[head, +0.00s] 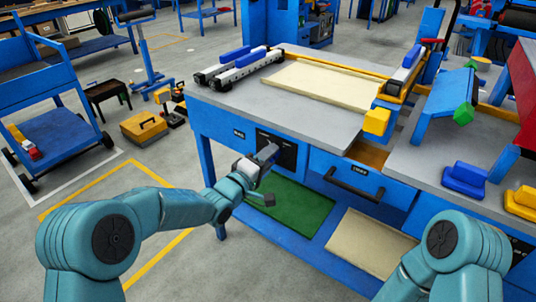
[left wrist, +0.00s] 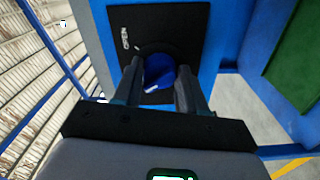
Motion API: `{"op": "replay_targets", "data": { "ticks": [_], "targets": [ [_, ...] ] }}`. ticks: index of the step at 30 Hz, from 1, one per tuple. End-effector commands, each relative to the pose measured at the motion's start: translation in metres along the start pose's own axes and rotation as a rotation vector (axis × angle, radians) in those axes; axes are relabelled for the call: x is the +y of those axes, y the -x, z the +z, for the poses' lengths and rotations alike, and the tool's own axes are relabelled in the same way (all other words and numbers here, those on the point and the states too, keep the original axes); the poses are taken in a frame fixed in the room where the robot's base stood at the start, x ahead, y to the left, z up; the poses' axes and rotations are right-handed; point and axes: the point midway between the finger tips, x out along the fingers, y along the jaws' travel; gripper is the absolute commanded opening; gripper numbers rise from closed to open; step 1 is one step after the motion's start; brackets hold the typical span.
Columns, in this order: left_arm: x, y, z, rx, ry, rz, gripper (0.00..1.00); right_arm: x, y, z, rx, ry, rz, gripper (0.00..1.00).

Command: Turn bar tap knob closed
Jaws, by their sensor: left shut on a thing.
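The blue tap knob (left wrist: 158,74) sits on a square black plate (left wrist: 185,22) on the blue bench front. White lettering, seemingly OPEN, shows on the plate at the knob's upper left. A white mark shows on the knob's lower left edge. My left gripper (head: 268,158) reaches the black plate (head: 288,148) in the head view, where the arm and gripper hide the knob. In the left wrist view, its two fingers (left wrist: 160,80) stand on either side of the knob and are shut on it. My right arm shows at the lower right, but its gripper is out of view.
The blue workbench (head: 340,128) has a drawer with a dark handle (head: 352,188) right of the plate. A green mat (head: 290,208) and a beige panel (head: 370,243) lie on its lower shelf. Open floor is at the left, with a blue cart (head: 50,110).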

Motion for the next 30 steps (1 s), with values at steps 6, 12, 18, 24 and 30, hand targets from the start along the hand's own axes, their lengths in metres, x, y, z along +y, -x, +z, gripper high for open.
{"op": "replay_targets", "data": {
  "ticks": [6,12,18,24,30],
  "targets": [
    [0.0009,0.0,-0.0005,0.001,0.129,0.0,0.1,-0.0024,0.0067,0.0002,0.0,0.0,0.0,0.43],
    [0.0005,0.0001,-0.0005,0.001,0.198,0.0,0.1,-0.0032,0.009,0.0002,0.0,0.0,0.0,0.43],
    [0.0002,0.0001,-0.0005,0.001,0.228,0.0,0.1,-0.0035,0.0097,0.0002,0.0,0.0,0.0,0.43],
    [0.0001,0.0001,-0.0005,0.001,0.233,0.0,0.11,-0.0035,0.0097,0.0003,0.0,0.0,0.0,0.43],
    [0.0001,0.0001,-0.0006,0.001,0.232,0.0,0.11,-0.0035,0.0097,0.0002,0.0,0.0,0.0,0.43]
  ]
}}
